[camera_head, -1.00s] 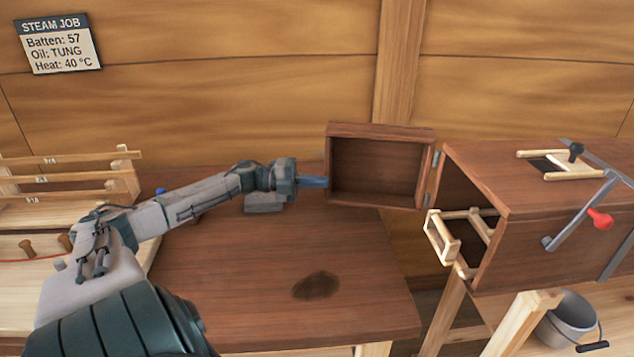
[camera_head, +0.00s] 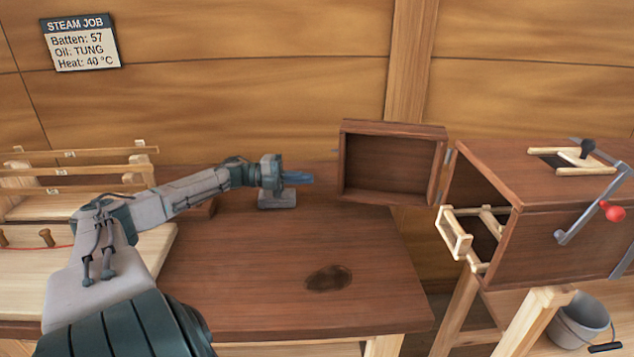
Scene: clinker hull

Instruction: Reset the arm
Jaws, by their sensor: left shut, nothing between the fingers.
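My left arm reaches in from the left over the brown table. My left gripper (camera_head: 298,177), with blue fingers, is shut and empty. My right gripper is out of view.
A dark oval patch (camera_head: 328,278) marks the brown tabletop (camera_head: 250,280), which is otherwise clear in front. A pale wooden rack (camera_head: 453,234) pokes from the box opening. A red-knobbed lever (camera_head: 590,215) is on the box. A bucket (camera_head: 580,322) stands lower right. Batten racks (camera_head: 80,171) stand left.

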